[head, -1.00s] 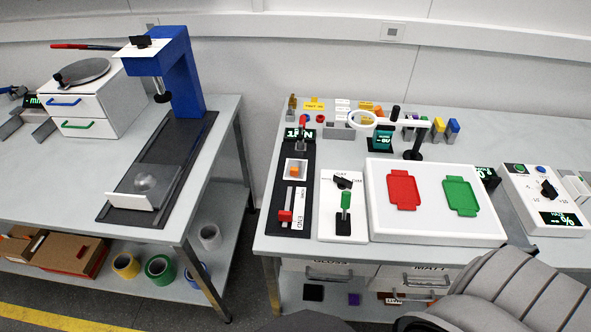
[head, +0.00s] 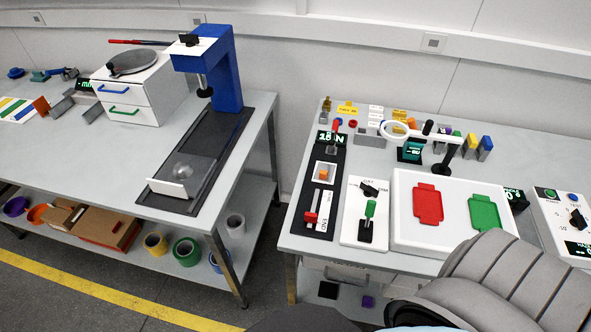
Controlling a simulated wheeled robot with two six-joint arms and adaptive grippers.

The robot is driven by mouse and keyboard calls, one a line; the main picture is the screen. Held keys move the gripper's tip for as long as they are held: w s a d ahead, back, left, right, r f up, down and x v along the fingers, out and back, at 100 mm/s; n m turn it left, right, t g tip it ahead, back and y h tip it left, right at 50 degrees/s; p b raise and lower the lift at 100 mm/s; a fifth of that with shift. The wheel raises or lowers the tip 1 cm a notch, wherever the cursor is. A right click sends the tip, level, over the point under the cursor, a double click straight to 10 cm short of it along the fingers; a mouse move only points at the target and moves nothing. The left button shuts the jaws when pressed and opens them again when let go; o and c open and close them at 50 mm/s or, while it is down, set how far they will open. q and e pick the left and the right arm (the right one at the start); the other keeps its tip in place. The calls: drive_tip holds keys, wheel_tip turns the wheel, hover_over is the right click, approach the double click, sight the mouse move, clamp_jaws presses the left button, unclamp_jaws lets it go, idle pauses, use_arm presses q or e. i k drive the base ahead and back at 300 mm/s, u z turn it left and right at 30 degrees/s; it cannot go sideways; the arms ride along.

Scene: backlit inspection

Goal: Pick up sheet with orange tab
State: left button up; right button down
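At the far left edge of the left table, flat pieces with blue, yellow and green strips (head: 14,108) lie on the tabletop. An orange piece (head: 41,105) stands at their right end. I cannot tell whether it is the tab of a sheet, and the picture edge cuts this group off. Neither of my grippers shows. A grey ribbed part of my own body fills the bottom right corner.
The left table holds a white two-drawer box (head: 140,90) and a blue press (head: 222,70) on a dark base. The right table carries a white panel (head: 405,235) with red and green trays. A floor gap separates the tables.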

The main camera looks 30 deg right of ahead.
sight(324, 172)
drive_tip(key=u, duration=1)
drive_tip(key=i, duration=1.45)
drive_tip(key=z, duration=2.8)
